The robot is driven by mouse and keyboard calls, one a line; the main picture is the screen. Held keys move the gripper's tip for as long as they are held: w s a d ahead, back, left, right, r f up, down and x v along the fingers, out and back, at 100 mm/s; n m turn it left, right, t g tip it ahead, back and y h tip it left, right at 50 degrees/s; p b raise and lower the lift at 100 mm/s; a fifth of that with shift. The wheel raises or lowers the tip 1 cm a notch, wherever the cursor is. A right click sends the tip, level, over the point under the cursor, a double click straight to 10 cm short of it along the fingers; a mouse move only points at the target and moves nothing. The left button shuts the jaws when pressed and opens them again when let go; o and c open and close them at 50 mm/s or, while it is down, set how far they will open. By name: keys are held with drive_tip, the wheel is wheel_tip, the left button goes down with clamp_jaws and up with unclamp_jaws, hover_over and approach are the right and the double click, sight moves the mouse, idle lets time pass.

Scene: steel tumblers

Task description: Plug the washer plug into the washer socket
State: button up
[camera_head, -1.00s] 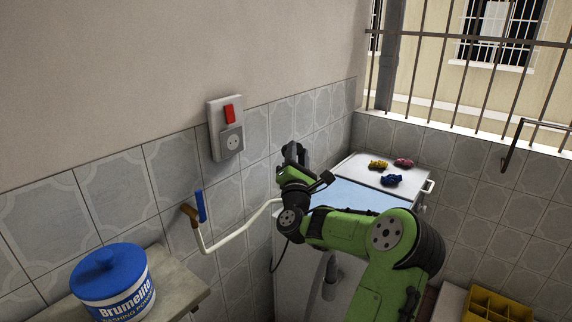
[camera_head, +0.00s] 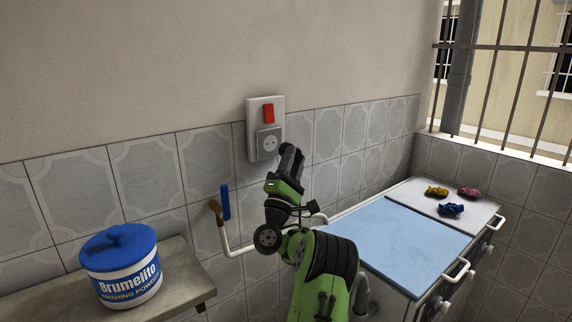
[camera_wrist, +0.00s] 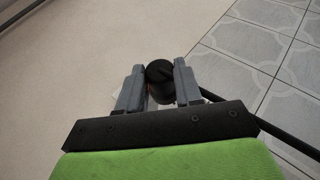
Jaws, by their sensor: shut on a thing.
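The washer socket (camera_head: 268,143) is a grey round-faced outlet on a white wall plate, below a red switch (camera_head: 268,113). My gripper (camera_head: 290,158) is just in front of the wall, close to the socket's lower right in the head view. In the wrist view my gripper (camera_wrist: 160,88) is shut on the black washer plug (camera_wrist: 160,76), whose dark cable (camera_wrist: 255,118) runs to the right. The plug's pins are hidden, and I cannot tell whether it touches the socket.
A blue-lidded washing powder tub (camera_head: 121,267) stands on a shelf (camera_head: 190,283) at left. A white pipe with a blue lever (camera_head: 226,202) is on the wall below the socket. A blue-topped washer (camera_head: 400,245) stands right, with crumpled cloths (camera_head: 451,209) beyond.

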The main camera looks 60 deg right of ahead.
sight(281, 154)
drive_tip(key=shift+w+d, duration=0.25)
drive_tip(key=shift+w, duration=0.25)
drive_tip(key=w+p, duration=0.1)
drive_tip(key=w+d+p, duration=0.1)
drive_tip(key=shift+w+d+r, duration=0.2)
drive_tip(key=shift+w+d, duration=0.1)
drive_tip(key=shift+w, duration=0.05)
drive_tip(key=shift+w+d+p, duration=0.25)
drive_tip(key=shift+w+p, duration=0.35)
drive_tip(key=shift+p, duration=0.05)
drive_tip(key=shift+w+d+f, duration=0.1)
drive_tip(key=shift+w+f, duration=0.05)
drive_tip(key=shift+f, duration=0.05)
drive_tip(key=shift+b, duration=0.3)
idle(0.8)
drive_tip(key=shift+w+d+p, duration=0.2)
drive_tip(key=shift+w+p, duration=0.3)
drive_tip(key=shift+p, duration=0.15)
drive_tip(key=o, duration=1.1)
